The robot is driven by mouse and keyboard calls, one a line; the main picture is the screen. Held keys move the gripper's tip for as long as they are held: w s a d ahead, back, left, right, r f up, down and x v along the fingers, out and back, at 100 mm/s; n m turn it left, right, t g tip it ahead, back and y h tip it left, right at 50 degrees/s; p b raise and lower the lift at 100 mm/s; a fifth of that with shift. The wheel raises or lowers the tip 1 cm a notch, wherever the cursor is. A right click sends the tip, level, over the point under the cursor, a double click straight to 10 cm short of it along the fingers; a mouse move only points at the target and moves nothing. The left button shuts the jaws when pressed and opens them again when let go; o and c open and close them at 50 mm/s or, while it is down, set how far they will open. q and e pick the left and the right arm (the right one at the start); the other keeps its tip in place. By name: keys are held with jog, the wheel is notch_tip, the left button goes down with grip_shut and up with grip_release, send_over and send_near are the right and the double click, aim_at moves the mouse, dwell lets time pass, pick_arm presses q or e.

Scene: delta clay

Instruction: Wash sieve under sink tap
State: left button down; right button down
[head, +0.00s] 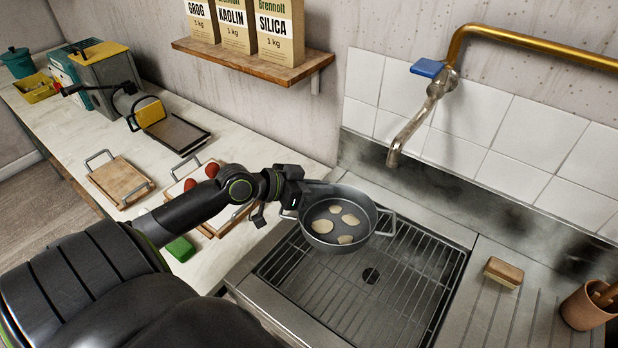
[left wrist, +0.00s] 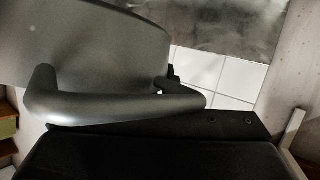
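The sieve (head: 337,238) is a grey round pan with two loop handles and several pale patches inside. It is over the back left part of the sink (head: 372,300), left of and below the tap (head: 410,130). The tap has a blue lever (head: 427,68), and no water shows at its spout. My left gripper (head: 290,200) is at the sieve's left handle and looks shut on it. In the left wrist view the grey handle (left wrist: 110,105) lies close against the black finger, and the sieve's wall (left wrist: 90,45) fills the upper left. My right gripper is out of view.
A sponge (head: 503,271) and a terracotta pot (head: 588,305) are right of the sink. A wooden shelf (head: 250,64) with bags is above. Trays, including a wooden one (head: 120,181), and a green block (head: 180,249) lie on the left counter.

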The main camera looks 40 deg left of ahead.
pick_arm(q)
jog(key=shift+w+d+f, duration=0.25)
jog(key=shift+w+d, duration=0.65)
jog(key=shift+w, duration=0.1)
jog(key=w+d+f+b, duration=0.1)
jog(key=w+d+b, duration=0.1)
jog(key=w+d, duration=0.2)
jog(key=shift+w+d+f, duration=0.2)
jog(key=shift+w+d, duration=0.05)
jog(key=shift+w, duration=0.25)
